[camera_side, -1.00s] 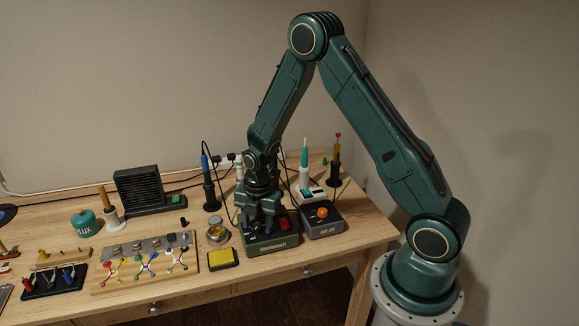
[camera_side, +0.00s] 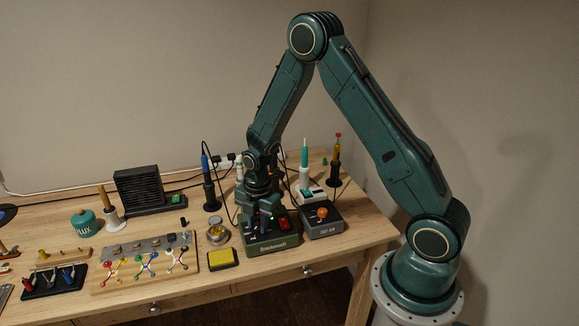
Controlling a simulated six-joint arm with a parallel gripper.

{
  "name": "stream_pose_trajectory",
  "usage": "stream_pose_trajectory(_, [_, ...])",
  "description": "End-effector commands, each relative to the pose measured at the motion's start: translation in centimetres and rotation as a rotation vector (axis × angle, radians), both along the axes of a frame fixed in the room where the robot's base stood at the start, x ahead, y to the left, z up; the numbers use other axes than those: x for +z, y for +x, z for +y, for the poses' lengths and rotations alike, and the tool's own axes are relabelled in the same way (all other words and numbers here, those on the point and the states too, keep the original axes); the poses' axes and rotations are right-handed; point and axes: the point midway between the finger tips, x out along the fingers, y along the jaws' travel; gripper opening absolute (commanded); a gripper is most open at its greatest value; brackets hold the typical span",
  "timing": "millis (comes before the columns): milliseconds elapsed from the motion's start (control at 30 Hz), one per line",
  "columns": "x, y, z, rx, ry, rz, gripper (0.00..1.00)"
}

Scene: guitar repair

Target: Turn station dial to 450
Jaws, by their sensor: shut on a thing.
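The green soldering station (camera_side: 272,246) stands near the bench's front right, with a label on its front face and a red switch (camera_side: 284,224) on its top right. My gripper (camera_side: 258,226) points straight down onto the left part of the station's top and is shut on the station dial there. The fingers hide the dial, so its pointer and scale cannot be read.
A hot-air unit (camera_side: 324,222) with an orange knob stands close at the station's right. A yellow sponge (camera_side: 222,257) and a round brass tin (camera_side: 218,234) lie left of it. Upright irons in holders (camera_side: 210,185) stand behind. The bench front edge is near.

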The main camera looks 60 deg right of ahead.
Motion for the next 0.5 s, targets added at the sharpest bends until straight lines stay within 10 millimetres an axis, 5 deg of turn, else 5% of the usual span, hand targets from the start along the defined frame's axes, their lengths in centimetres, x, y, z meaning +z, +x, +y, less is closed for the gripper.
stream_pose_trajectory(500, [0.02, 0.06, 0.09, -0.462, -0.002, -0.001, 0.04])
